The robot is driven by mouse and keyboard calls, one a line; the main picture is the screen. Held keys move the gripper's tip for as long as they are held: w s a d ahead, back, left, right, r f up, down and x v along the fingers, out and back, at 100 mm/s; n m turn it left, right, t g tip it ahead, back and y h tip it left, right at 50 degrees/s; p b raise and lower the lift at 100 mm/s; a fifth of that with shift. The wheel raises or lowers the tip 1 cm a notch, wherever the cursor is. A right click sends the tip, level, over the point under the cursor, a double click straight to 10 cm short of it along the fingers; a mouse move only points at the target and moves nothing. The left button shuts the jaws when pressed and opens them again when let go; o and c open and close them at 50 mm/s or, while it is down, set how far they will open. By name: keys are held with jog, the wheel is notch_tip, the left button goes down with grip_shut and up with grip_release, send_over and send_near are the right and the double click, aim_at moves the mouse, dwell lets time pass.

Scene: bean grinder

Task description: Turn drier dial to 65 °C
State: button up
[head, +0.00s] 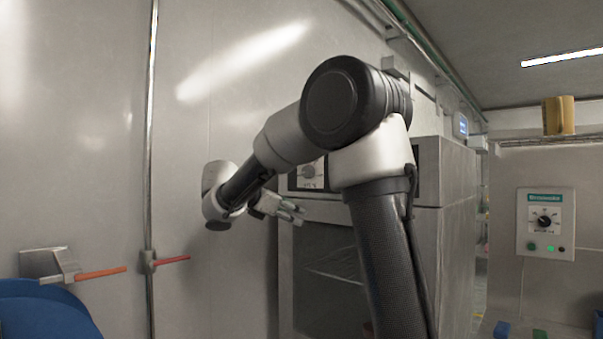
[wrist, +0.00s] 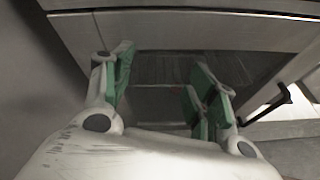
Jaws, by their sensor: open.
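The drier looks to be the grey steel cabinet (head: 455,215) with a dark glass door, right of centre in the head view. Its dial (head: 309,172) is a round grey knob on a dark panel above the door, partly covered by my arm; its setting is too small to read. My gripper (head: 298,213) is open and empty in front of the cabinet's upper left, a little below the dial. In the wrist view my gripper (wrist: 158,88) spreads its green-padded fingers before the glass door (wrist: 155,70) and wire racks; the dial does not show there.
A second dial (head: 544,221) sits on a white, green-labelled box on the right wall. A blue bin (head: 40,312) and orange-red handles (head: 100,273) are at lower left. A black handle (wrist: 268,104) stands out at right in the wrist view. A yellow-brown container (head: 558,115) stands high at right.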

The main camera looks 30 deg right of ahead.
aim_at(305, 171)
notch_tip(305, 171, up, 11)
jog(key=w+a+n+t+h, duration=0.1)
jog(key=w+n+t+h, duration=0.1)
jog(key=n+h, duration=0.15)
jog(key=d+n, duration=0.1)
jog(key=d, duration=0.1)
jog(key=w+d, duration=0.1)
jog(key=d, duration=0.2)
jog(key=w+d+n, duration=0.1)
jog(key=d, duration=0.1)
jog(key=shift+d+r+n+h, duration=0.15)
jog(key=shift+n+h, duration=0.1)
jog(key=shift+n, duration=0.1)
jog(key=c, duration=1)
jog(key=shift+c, duration=0.2)
